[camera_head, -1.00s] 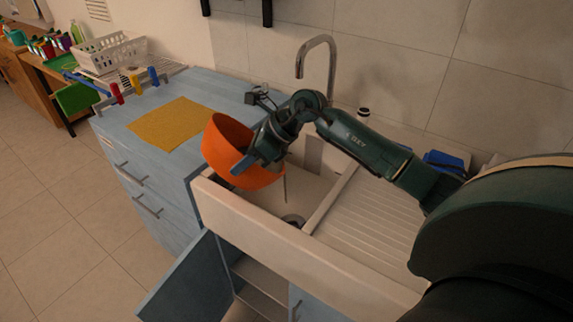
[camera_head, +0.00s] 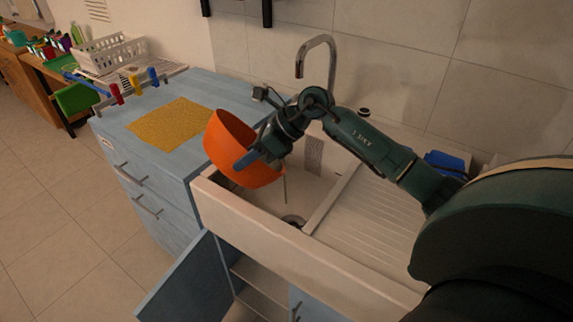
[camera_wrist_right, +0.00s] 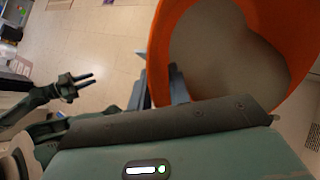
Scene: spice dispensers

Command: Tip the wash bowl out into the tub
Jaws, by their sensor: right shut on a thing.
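The orange wash bowl (camera_head: 238,172) hangs tilted over the left basin of the pale sink, the tub (camera_head: 250,222). My right gripper (camera_head: 250,158) is shut on the bowl's rim. The right wrist view shows the bowl's orange wall (camera_wrist_right: 162,50) and murky grey-brown contents inside. In the head view a thin grey line drops from the bowl's right side toward the basin's drain; I cannot tell surely whether it is liquid. My left gripper (camera_wrist_right: 84,79) shows only in the right wrist view, its fingers apart and empty, away from the bowl.
A tall tap (camera_head: 332,65) stands behind the basin. A ribbed drainboard (camera_head: 365,225) lies right of it. A yellow cloth (camera_head: 168,125) lies on the blue counter (camera_head: 205,85) at left. A cabinet door (camera_head: 185,280) stands open below the sink.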

